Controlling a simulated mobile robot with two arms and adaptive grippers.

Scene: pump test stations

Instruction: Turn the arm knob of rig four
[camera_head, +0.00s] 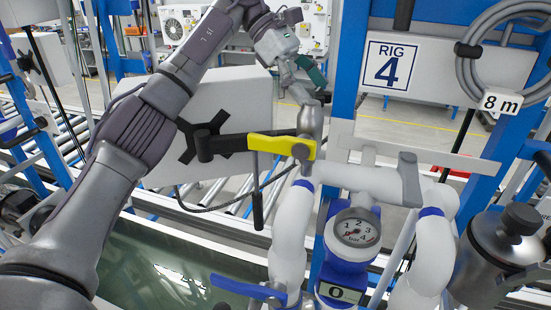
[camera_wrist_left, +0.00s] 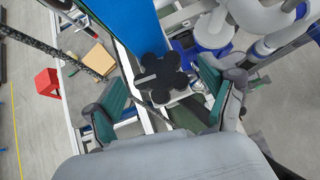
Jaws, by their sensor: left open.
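The rig 4 sign (camera_head: 389,66) is on a pale panel beside a blue post. In the left wrist view, a black star knob (camera_wrist_left: 160,78) lies by a blue beam, in line between my green-padded fingers. I cannot tell whether it is the same knob. My left gripper (camera_head: 308,84) is open, above the yellow lever in the head view; it also shows in the left wrist view (camera_wrist_left: 160,88). No contact with a knob is visible. My right gripper is out of view.
White pipes (camera_head: 292,235), a pressure gauge (camera_head: 356,228) and a blue lever (camera_head: 248,288) crowd the lower middle. A coiled grey hose (camera_head: 475,75) hangs at upper right. A metal canister (camera_head: 500,262) stands at right. Roller conveyors (camera_head: 72,135) are behind.

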